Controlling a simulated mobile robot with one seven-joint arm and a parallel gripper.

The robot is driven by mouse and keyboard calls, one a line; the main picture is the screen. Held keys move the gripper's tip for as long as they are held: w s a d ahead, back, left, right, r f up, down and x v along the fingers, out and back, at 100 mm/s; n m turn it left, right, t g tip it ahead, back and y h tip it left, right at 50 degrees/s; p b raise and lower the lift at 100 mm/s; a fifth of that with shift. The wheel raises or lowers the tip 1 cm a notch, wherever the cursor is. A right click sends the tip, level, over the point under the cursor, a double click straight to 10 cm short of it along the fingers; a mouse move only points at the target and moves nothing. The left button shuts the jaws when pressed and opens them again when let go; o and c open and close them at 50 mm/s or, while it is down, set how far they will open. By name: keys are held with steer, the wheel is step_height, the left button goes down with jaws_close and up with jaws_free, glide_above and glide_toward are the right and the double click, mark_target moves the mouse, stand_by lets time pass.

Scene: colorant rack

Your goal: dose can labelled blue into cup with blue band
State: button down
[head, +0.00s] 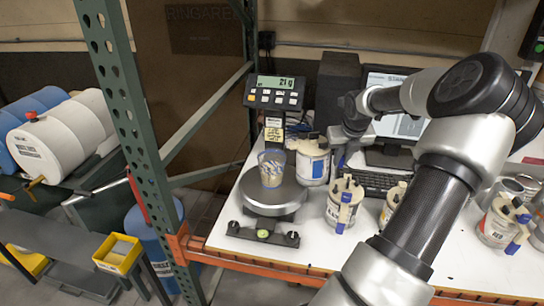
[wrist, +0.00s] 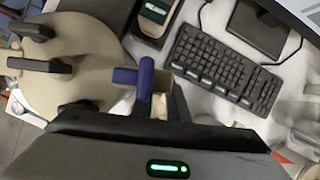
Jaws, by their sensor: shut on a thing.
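A cream can (head: 313,163) with a label strip stands or hangs just right of the cup in the head view; its label word is too small to read. My gripper (head: 340,148) is at its right side, shut on it. In the wrist view the can's beige lid (wrist: 75,85) shows black fittings and a blue lever (wrist: 145,78) just in front of my gripper (wrist: 160,108). A clear cup (head: 271,168) stands on the round scale (head: 273,198), with pale contents and a bluish tint near its rim; I cannot make out the band clearly.
The scale display (head: 275,91) seems to read 21 g. Other cans stand to the right, one with a blue lever (head: 342,203) and one labelled red (head: 497,225). A keyboard (head: 380,183) lies behind. A green rack post (head: 135,110) stands left of the white table (head: 330,258).

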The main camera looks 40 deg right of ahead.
steer(key=shift+d, duration=0.2)
steer(key=shift+r+t, duration=0.3)
steer(key=shift+r, duration=2.15)
steer(key=shift+f, duration=2.4)
steer(key=shift+w+r, duration=0.1)
